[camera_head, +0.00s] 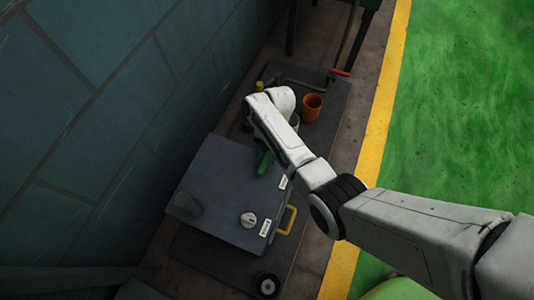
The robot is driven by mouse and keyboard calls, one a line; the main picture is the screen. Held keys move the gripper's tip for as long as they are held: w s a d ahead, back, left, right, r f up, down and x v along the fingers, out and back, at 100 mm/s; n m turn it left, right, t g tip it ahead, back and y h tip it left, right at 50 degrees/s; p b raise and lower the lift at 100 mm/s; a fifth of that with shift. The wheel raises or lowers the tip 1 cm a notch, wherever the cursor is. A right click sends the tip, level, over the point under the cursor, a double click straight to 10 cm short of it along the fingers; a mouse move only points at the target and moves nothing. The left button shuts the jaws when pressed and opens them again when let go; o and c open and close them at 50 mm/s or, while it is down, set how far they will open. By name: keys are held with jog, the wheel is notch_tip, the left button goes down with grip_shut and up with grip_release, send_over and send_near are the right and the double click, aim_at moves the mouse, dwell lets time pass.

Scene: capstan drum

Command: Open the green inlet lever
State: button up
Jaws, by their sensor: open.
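The green lever (265,162) is a short green bar at the upper edge of a dark grey box-like unit. My arm's white forearm passes beside and partly over it, so its base and full length are hard to see. My gripper (251,122) is at the end of the arm, a little above and left of the lever in the picture. It is open; its fingers are small, dark and partly hidden by the wrist. I see no contact between it and the lever, but the depth is unclear.
The grey unit (205,175) carries a round white knob (248,219), white labels and a yellow handle (286,220). An orange cup (312,107) and a red-handled pipe (340,72) stand beyond. A black roller (267,285) lies in front. A tiled wall closes the left; green floor is open right.

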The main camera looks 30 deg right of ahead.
grip_shut()
dwell(0.3)
dwell(0.3)
